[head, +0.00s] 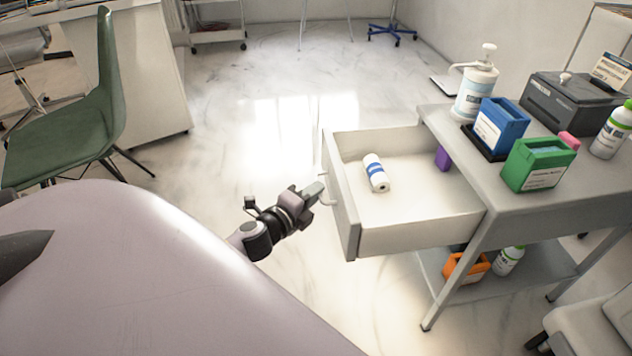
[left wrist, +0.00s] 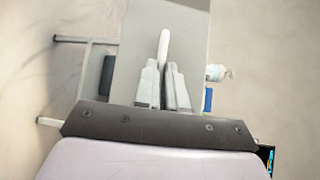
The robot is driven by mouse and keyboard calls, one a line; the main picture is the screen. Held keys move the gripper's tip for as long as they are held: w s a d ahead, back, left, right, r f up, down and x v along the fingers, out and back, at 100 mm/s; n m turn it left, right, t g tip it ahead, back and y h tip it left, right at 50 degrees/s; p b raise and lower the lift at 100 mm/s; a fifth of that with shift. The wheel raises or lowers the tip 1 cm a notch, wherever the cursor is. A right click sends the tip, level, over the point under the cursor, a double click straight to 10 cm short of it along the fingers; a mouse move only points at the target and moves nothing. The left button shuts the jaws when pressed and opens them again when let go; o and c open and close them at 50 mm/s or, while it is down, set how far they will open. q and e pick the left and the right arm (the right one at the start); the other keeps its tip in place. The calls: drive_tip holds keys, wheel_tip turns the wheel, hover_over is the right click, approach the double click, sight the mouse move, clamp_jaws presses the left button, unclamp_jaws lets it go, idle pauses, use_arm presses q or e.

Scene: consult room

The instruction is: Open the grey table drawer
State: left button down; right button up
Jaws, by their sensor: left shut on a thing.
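The grey table (head: 438,116) stands at the right, and its drawer (head: 420,238) is pulled well out toward the left. Inside the drawer lie a white roll with a blue band (head: 376,172) and a purple item (head: 443,158). My left gripper (head: 318,190) is at the outer face of the drawer front, at the drawer handle (head: 328,202). In the left wrist view the fingers (left wrist: 166,85) are shut on the pale handle (left wrist: 163,48).
On the table top are a pump bottle (head: 475,88), a blue box (head: 499,126), a green box (head: 538,165) and a dark grey case (head: 570,100). A lower shelf holds an orange box (head: 467,268). A green chair (head: 70,130) is at the left. The floor beyond the drawer is clear.

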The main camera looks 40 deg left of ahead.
use_arm(q)
drive_tip(key=c, duration=1.2)
unclamp_jaws()
drive_tip(key=shift+s, duration=0.15)
drive_tip(key=s+r+p, duration=0.1)
drive_tip(key=s, duration=0.5)
drive_tip(key=shift+s+d, duration=0.3)
drive_tip(key=shift+s, duration=0.1)
use_arm(e)
drive_tip(key=shift+s+d+r+h, duration=0.1)
drive_tip(key=shift+s+d+h, duration=0.1)
drive_tip(key=shift+d+h, duration=0.25)
drive_tip(key=shift+d, duration=0.1)
